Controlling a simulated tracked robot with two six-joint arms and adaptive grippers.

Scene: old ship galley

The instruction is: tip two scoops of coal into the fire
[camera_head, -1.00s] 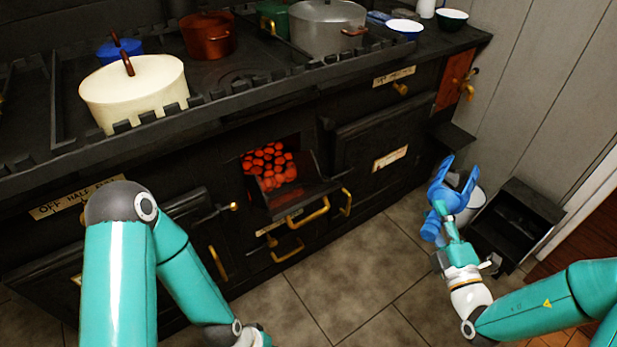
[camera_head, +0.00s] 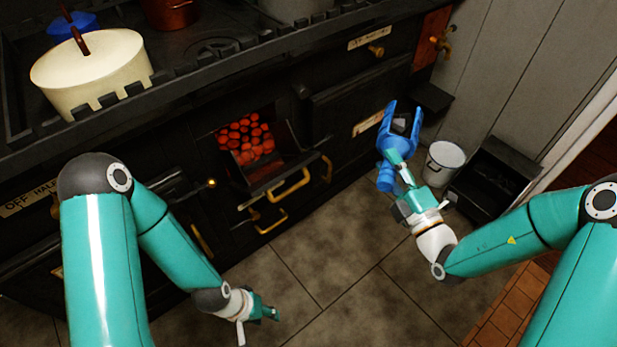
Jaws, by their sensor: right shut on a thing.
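The fire (camera_head: 245,135) is a bed of glowing red coals in the open firebox of the black stove. My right gripper (camera_head: 399,170) is shut on a blue scoop (camera_head: 386,176) and holds it up in front of the stove, right of the firebox. Something dark and grey shows between the scoop's blue sides; I cannot tell whether it is coal. A dark open box (camera_head: 492,178) stands on the floor at right; its contents are too dark to make out. My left gripper (camera_head: 272,313) is low over the floor, apart from the stove; its fingers are too small to judge.
The open firebox door (camera_head: 275,172) juts out below the fire, with brass handles. A white bucket (camera_head: 443,163) stands on the floor behind the scoop, left of the dark box. A cream pot (camera_head: 95,75) sits on the stove top. The tiled floor between my arms is clear.

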